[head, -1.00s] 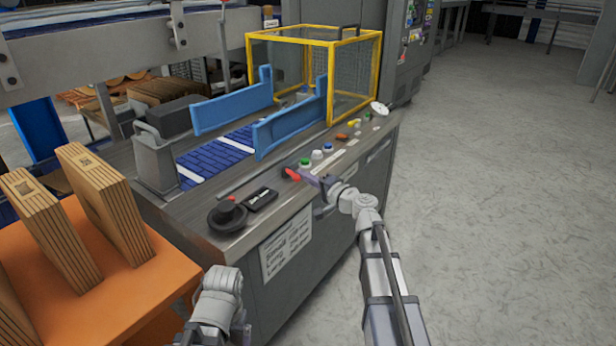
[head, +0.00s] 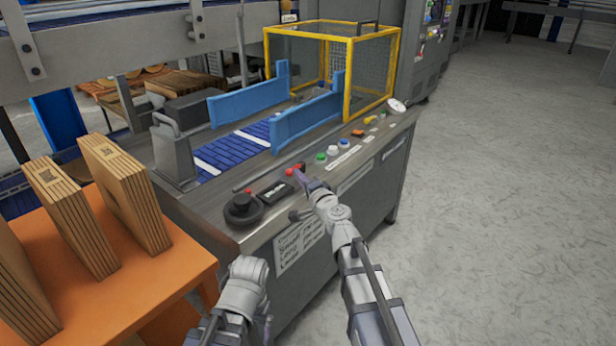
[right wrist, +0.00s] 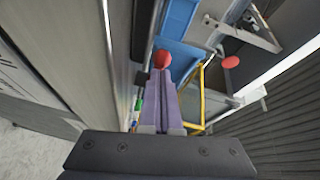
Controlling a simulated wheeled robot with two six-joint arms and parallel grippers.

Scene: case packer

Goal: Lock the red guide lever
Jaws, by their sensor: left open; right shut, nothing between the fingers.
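Small red parts show at the front of the machine's control panel. One red part (head: 290,171) is beside the fingertips of my right gripper (head: 299,177), and another red spot (head: 248,190) is near the black dial. I cannot tell which is the guide lever, or its lock position. In the right wrist view, the shut fingers (right wrist: 163,78) point at a red ball (right wrist: 162,58) just beyond their tips; contact is unclear. A red disc (right wrist: 231,62) is further right. My left gripper (head: 237,332) is open at the bottom of the head view, away from the panel.
The black dial (head: 242,209) and a black label box (head: 275,191) stand left of my right gripper. Coloured buttons (head: 332,149) lie beyond it. Blue guide rails (head: 305,117) flank the belt. Cartons (head: 125,190) stand on the orange table (head: 190,262). Floor at right is clear.

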